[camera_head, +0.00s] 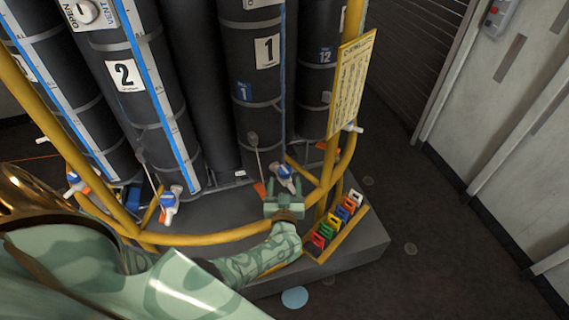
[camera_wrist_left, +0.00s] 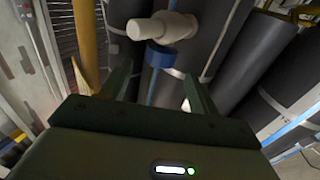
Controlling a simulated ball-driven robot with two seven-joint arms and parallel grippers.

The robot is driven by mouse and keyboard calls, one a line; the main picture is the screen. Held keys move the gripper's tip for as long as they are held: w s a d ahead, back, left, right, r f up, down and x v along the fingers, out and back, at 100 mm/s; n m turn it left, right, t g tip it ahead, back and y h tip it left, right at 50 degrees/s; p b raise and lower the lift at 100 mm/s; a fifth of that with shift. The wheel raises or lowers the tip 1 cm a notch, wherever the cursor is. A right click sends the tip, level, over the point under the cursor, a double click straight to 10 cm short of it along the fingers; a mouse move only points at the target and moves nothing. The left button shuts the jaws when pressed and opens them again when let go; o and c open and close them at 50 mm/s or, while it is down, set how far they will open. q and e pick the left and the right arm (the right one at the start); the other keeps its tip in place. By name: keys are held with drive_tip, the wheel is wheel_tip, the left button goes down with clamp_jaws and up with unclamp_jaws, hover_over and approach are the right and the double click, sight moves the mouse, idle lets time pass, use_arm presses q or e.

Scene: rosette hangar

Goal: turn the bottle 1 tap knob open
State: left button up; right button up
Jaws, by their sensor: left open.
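Bottle 1 (camera_head: 262,110) is a tall dark cylinder with a white "1" label. Its tap (camera_head: 286,177), white with a blue part, sits low in front of it, just behind the yellow rail. My left gripper (camera_head: 284,200) is just on the near side of this tap, its fingers toward it. In the left wrist view the white tap body (camera_wrist_left: 170,27) and its blue collar (camera_wrist_left: 160,56) show ahead of my left gripper (camera_wrist_left: 158,76). The fingers are apart with nothing clearly between them. I cannot tell whether they touch the tap. My right gripper is out of view.
A curved yellow rail (camera_head: 215,237) runs round the bottle stand. A rack of coloured tags (camera_head: 337,222) stands right of the gripper, and a yellow sign (camera_head: 351,85) rises behind it. Bottle 2 (camera_head: 128,95) and its tap (camera_head: 170,201) are to the left. The floor at right is clear.

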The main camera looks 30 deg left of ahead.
use_arm(q)
drive_tip(key=p+v, duration=0.1)
drive_tip(key=v, duration=0.7)
drive_tip(key=shift+s+p, duration=0.15)
drive_tip(key=shift+p, duration=0.25)
